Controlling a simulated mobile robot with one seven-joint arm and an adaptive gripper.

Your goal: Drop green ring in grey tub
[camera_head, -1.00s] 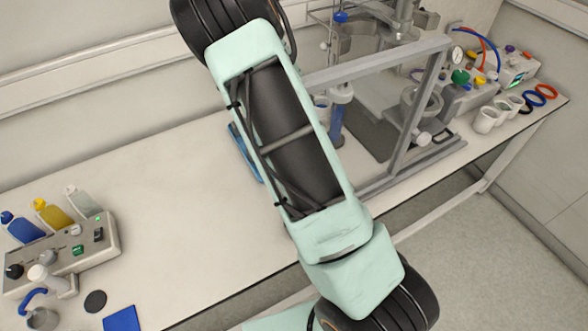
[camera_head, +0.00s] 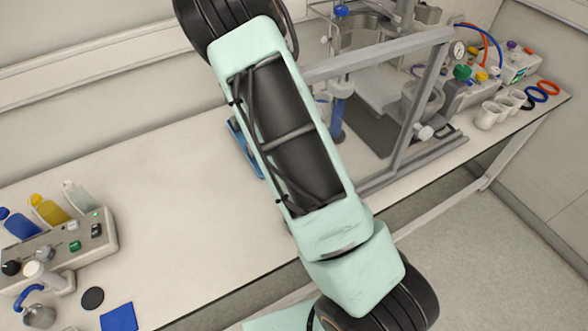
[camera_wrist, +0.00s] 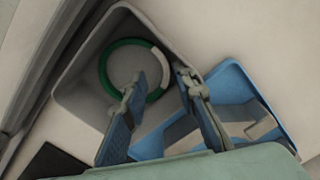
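In the wrist view the green ring (camera_wrist: 106,68), which has one pale section, lies within the outline of the grey tub (camera_wrist: 78,88) and appears to be inside it. My gripper (camera_wrist: 160,85) is open, with its two fingers apart over the tub's near side. The left finger overlaps the ring's lower edge in the picture; I cannot tell whether they touch. Nothing shows clamped between the fingers. In the head view my arm hides the tub, the ring and my gripper.
A blue holder (camera_wrist: 235,80) stands right beside the tub and partly shows in the head view (camera_head: 240,145). A metal-framed reactor (camera_head: 405,130) stands right of my arm. A control box (camera_head: 60,250) and bottles (camera_head: 48,210) stand at left. The left-middle bench is clear.

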